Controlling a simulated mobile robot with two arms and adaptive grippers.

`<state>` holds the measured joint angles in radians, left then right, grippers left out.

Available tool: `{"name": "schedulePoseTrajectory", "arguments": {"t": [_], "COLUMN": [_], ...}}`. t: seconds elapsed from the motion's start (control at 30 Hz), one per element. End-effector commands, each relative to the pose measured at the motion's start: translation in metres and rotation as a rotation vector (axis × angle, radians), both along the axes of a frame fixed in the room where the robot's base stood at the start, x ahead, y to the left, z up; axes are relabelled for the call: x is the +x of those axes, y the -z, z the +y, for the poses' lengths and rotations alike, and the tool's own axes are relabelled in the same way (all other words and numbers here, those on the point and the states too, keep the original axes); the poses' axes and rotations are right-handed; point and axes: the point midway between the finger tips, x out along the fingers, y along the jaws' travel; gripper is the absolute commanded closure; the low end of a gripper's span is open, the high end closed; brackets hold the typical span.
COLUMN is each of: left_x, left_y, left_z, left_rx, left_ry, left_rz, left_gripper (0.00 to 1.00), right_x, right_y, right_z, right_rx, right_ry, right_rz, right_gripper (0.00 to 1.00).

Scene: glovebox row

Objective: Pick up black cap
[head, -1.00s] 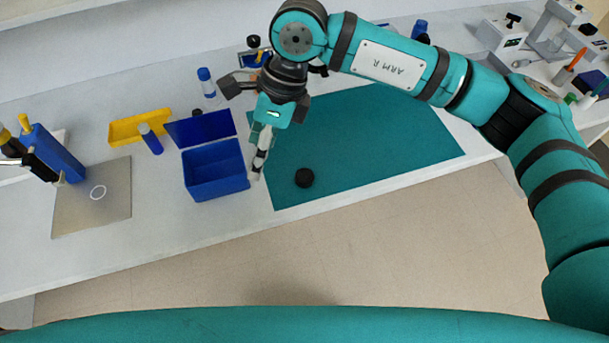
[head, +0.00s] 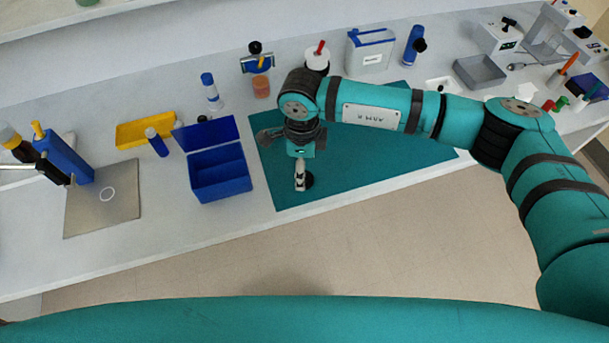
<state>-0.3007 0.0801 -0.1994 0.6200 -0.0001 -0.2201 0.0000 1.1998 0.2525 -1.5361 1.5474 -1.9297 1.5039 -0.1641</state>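The black cap (head: 309,181) lies on the teal mat (head: 400,172) near its front left part. It is partly hidden behind my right gripper (head: 300,188), which points down right at it. The fingers overlap the cap's left side in the head view. I cannot tell whether they touch it or how far apart they are. My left gripper is not in view.
An open blue box (head: 221,180) stands just left of the mat. A yellow tray (head: 145,133), a blue-capped tube (head: 157,143) and a metal plate (head: 103,195) lie further left. Bottles, a white canister (head: 371,52) and a grey tray (head: 480,72) stand behind.

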Motion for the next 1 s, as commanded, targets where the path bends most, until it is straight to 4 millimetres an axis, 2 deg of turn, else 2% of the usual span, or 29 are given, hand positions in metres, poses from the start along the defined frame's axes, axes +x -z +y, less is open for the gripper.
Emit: {"name": "schedulePoseTrajectory", "arguments": {"t": [0.2,0.33,0.63,0.93,1.0], "left_x": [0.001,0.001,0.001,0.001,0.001], "left_y": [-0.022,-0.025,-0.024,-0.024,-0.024], "left_z": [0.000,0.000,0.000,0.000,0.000], "left_rx": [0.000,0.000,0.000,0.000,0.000], "left_ry": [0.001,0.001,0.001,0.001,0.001], "left_rz": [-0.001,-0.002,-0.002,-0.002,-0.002], "left_gripper": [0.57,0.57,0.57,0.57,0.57], "right_x": [0.005,0.006,0.006,0.007,0.007], "right_y": [0.025,0.044,0.051,0.051,0.051], "right_z": [-0.005,-0.005,-0.005,-0.005,-0.005], "right_rx": [-0.003,-0.002,0.000,0.000,0.000], "right_ry": [0.003,0.001,0.001,0.001,0.001], "right_rz": [0.004,0.003,0.001,0.001,0.001], "right_gripper": [0.32,0.32,0.32,0.70,0.72]}}
